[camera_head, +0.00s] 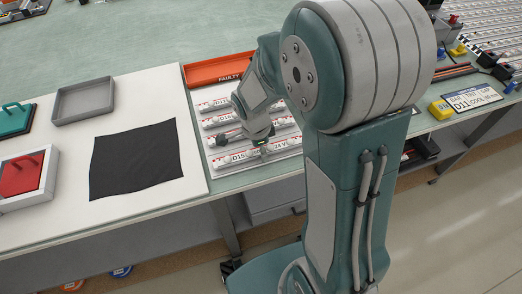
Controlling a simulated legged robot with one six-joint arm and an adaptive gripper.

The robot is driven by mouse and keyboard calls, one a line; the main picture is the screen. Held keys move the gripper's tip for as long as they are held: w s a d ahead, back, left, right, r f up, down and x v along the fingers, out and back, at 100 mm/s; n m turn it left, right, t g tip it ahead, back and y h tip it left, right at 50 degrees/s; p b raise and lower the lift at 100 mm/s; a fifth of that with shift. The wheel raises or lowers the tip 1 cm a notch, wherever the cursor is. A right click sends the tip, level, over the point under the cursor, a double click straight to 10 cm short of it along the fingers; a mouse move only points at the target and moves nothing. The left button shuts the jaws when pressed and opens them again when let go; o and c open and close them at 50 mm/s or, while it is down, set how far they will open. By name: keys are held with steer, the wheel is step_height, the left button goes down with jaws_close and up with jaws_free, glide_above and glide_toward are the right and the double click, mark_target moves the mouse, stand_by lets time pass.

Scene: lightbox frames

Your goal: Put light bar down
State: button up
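Several white light bars lie in rows on a pale board beside my arm. The nearest light bar (238,157) carries red and dark lettering and lies close to the front edge. Another light bar (214,104) is farther back, below the orange tray. My gripper (259,143) is low over the nearest light bar, at the end of my grey and teal arm. Its fingers are small and partly hidden, so I cannot tell whether they are open or shut, or whether they touch the bar.
An orange tray marked FAULTY (213,72) stands behind the bars. On the left, a white board (80,215) holds a black cloth (134,160), an empty grey tray (83,101), and red (22,174) and green (14,119) handled pieces. My arm hides part of the right-hand area.

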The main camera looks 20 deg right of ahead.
steer(key=c, duration=0.5)
steer(key=shift+a, duration=0.2)
jaws_close()
steer(key=shift+a, duration=0.15)
steer(key=shift+r, duration=0.1)
steer(key=shift+r, duration=0.55)
steer(key=s+d+r, duration=0.4)
steer(key=s+r, duration=0.7)
steer(key=s, duration=0.2)
steer(key=shift+s+r, duration=0.3)
steer(key=shift+r, duration=0.1)
